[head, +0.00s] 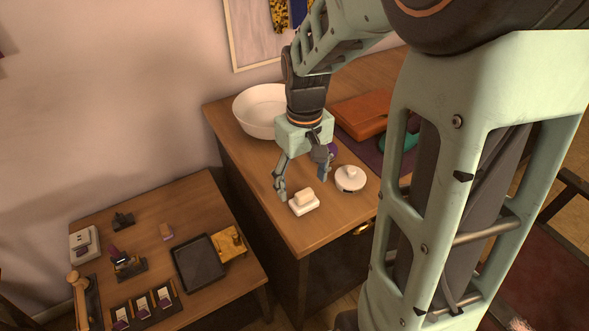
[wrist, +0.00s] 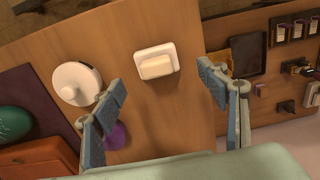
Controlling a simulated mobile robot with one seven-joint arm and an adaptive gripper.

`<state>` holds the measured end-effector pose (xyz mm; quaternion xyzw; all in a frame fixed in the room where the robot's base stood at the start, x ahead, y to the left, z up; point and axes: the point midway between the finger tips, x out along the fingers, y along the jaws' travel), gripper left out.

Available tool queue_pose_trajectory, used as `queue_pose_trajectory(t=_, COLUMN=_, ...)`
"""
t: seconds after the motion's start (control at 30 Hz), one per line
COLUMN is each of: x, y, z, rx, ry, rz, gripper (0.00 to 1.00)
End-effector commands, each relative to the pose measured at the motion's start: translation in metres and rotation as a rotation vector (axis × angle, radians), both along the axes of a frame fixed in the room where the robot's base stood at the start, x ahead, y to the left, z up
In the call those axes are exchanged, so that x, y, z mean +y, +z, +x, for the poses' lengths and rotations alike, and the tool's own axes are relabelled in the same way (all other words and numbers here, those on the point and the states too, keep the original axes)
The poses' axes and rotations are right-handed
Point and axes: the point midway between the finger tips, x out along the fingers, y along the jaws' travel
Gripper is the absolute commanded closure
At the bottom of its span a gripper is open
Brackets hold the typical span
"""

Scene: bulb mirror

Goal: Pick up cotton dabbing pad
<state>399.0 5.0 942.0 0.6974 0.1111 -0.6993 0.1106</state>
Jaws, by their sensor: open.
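A small cream block (head: 303,196) sits on a white square dish (head: 306,209) near the front corner of the wooden desk. A round white piece with a knob (head: 350,178) lies to its right. I cannot tell for sure which of them is the cotton dabbing pad. My gripper (head: 302,182) is open and empty, pointing down just behind the dish. In the wrist view, the cream block (wrist: 156,68) and its dish (wrist: 143,53) show between the spread fingertips (wrist: 160,76). The round piece (wrist: 78,83) is beyond the left finger, which partly covers a purple object (wrist: 116,136).
A white bowl (head: 252,112) stands behind my gripper. An orange-brown box (head: 362,114) and a green object (head: 397,142) are at the right, by a purple mat (head: 366,147). A lower side table (head: 199,215) at the left holds a black tray (head: 198,262) and small items.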

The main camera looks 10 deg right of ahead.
Motion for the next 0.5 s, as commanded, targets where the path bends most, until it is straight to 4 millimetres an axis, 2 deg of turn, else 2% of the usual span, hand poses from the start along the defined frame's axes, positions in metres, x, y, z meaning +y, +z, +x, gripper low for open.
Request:
queue_pose_trajectory(t=0.3, x=-0.005, y=-0.041, z=-0.003, rx=0.002, ry=0.000, rz=-0.001, gripper=0.33)
queue_pose_trajectory(t=0.5, x=-0.005, y=-0.054, z=-0.002, rx=-0.001, ry=0.000, rz=-0.001, gripper=0.33)
